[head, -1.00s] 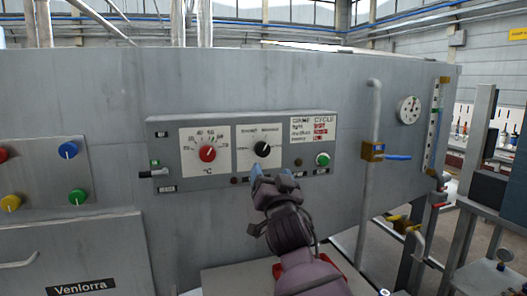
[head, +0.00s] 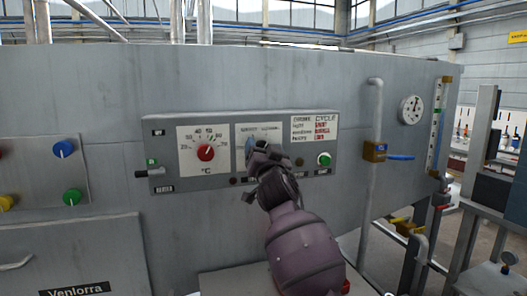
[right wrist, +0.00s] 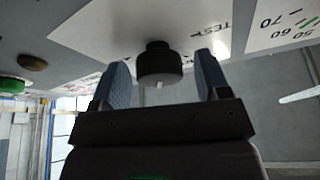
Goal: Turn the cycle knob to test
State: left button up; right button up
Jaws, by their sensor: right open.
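The black cycle knob (right wrist: 159,66) sticks out from its white dial plate in the right wrist view. My right gripper (right wrist: 158,82) is open, with one blue finger on each side of the knob. I cannot tell whether either finger touches it. In the head view my right gripper (head: 256,148) is at the cycle dial plate (head: 270,128) and hides the knob. My left gripper is not in view.
The red temperature knob (head: 206,153) is just left on the same grey panel (head: 160,144). A green button (head: 324,159) is to the right. A vertical pipe with a blue-handled valve (head: 375,151) stands further right. A small lever (head: 150,173) sticks out at the panel's left.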

jog(key=c, duration=0.9)
